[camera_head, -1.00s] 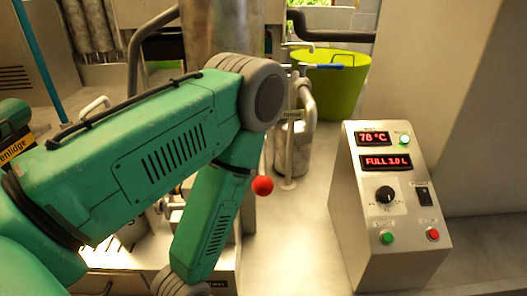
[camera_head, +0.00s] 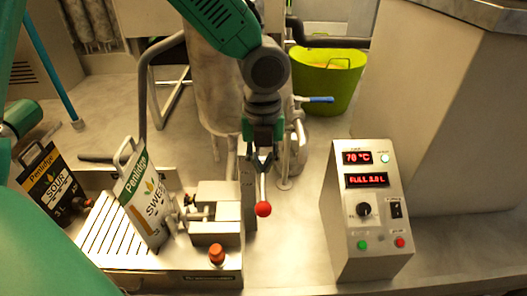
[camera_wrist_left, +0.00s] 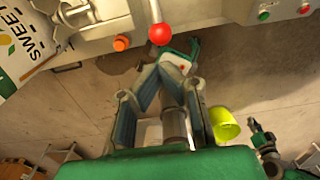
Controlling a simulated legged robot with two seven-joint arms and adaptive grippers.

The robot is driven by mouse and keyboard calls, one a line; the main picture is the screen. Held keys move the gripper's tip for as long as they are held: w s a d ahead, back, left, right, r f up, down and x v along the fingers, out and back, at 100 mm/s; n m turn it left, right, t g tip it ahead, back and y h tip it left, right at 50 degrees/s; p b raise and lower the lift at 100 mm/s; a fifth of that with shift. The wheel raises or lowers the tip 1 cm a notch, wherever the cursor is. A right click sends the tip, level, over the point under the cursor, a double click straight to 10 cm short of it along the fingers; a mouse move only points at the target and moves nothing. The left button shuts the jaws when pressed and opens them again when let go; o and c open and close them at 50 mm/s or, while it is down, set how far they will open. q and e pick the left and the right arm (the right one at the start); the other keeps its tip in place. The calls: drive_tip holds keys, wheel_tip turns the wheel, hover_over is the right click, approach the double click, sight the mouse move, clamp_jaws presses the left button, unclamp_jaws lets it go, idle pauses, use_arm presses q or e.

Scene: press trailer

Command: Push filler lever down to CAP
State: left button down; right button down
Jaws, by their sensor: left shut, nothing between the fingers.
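The filler lever has a red ball knob (camera_head: 263,209) on a thin metal rod. It stands at the right end of the filler station, in front of the steel tank. My left gripper (camera_head: 262,158) is shut with nothing in it, pointing down just above and behind the knob in the head view. It overlaps the upper rod there, and I cannot tell whether it touches. In the left wrist view the knob (camera_wrist_left: 160,34) lies beyond the fingertips (camera_wrist_left: 160,82), clear of them. No CAP marking is readable. My right gripper is not in view.
A white "SWEET" carton (camera_head: 146,203) stands at the filler, and a dark "SOUR" carton (camera_head: 50,182) stands farther left. An orange button (camera_head: 216,254) is in front. A control box (camera_head: 366,215) reads 70 °C and FULL 3.0 L. A lime tub (camera_head: 325,85) stands behind.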

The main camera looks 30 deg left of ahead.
use_arm(q)
drive_tip(key=f, duration=0.1)
hover_over(263, 203)
drive_tip(key=shift+f, duration=2.95)
drive_tip(key=shift+f+b, duration=2.95)
drive_tip(key=shift+b, duration=0.65)
drive_tip(key=shift+w+a+f+b, duration=0.15)
drive_tip(key=shift+f+b, duration=0.35)
drive_tip(key=shift+f, duration=0.85)
drive_tip(key=shift+w+a+f+b, duration=0.1)
drive_tip(key=shift+w+f+b, duration=0.1)
drive_tip(key=shift+f, duration=0.45)
drive_tip(key=shift+w+a+f+b, duration=0.1)
drive_tip(key=shift+w+f, duration=0.05)
drive_tip(key=shift+f, duration=0.45)
drive_tip(key=shift+r, duration=0.1)
